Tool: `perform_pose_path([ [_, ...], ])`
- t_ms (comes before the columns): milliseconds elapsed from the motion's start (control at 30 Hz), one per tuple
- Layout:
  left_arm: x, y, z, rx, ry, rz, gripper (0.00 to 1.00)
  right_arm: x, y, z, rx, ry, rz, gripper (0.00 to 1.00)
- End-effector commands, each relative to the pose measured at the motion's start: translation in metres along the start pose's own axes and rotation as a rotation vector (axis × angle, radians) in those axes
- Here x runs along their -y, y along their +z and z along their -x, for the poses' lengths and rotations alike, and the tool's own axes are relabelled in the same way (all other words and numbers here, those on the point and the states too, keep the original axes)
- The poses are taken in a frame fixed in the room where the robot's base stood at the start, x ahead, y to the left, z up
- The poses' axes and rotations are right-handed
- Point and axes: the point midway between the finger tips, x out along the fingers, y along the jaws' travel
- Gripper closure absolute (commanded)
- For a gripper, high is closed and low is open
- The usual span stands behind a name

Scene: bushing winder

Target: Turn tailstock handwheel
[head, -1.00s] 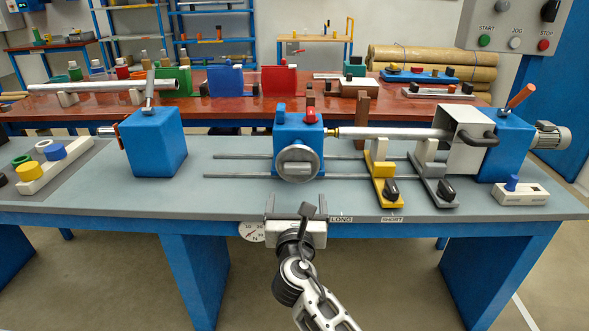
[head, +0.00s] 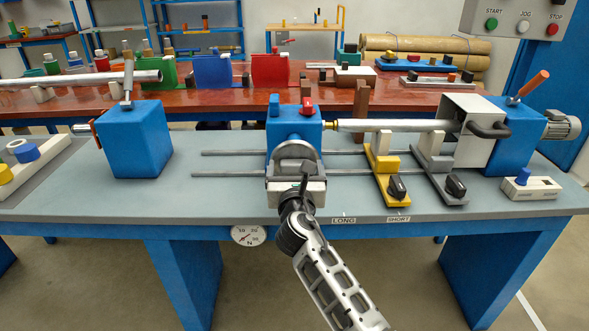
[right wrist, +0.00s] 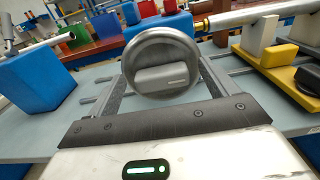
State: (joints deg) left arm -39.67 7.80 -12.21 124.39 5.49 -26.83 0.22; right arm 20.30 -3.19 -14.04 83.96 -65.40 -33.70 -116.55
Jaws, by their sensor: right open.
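The tailstock (head: 294,128) is a blue block on two rails, with a red knob on top. Its round grey handwheel (head: 297,152) faces me, its lower part hidden behind my right gripper in the head view. In the right wrist view the handwheel (right wrist: 161,62) shows whole, with a flat grip bar (right wrist: 166,78) across its middle. My right gripper (right wrist: 158,85) is open, one finger to each side of the wheel. I cannot tell whether the fingers touch it. In the head view my right gripper (head: 297,180) is just in front of the wheel. My left gripper is not in view.
A yellow rest (head: 382,170) and a grey rest (head: 436,165) with black knobs stand right of the tailstock. A blue block (head: 133,138) stands to the left. The bench top (head: 225,192) is clear left of the gripper. A dial (head: 248,236) hangs at the front edge.

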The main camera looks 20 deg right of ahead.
Motion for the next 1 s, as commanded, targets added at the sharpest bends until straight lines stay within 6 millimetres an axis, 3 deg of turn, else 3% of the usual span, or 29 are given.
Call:
perform_pose_path([
  [33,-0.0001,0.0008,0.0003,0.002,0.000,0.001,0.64,0.0001,0.0000,0.0000,0.000,0.000,0.000,0.17],
  [200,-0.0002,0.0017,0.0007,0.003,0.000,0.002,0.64,0.0002,-0.0001,0.0001,0.000,-0.001,0.001,0.59],
  [633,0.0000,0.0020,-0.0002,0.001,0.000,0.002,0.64,0.0013,-0.0006,0.0002,-0.001,-0.002,-0.072,0.59],
  [1000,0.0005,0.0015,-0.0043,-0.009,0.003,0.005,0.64,0.0044,-0.0024,0.0002,-0.001,-0.002,-0.366,0.59],
])
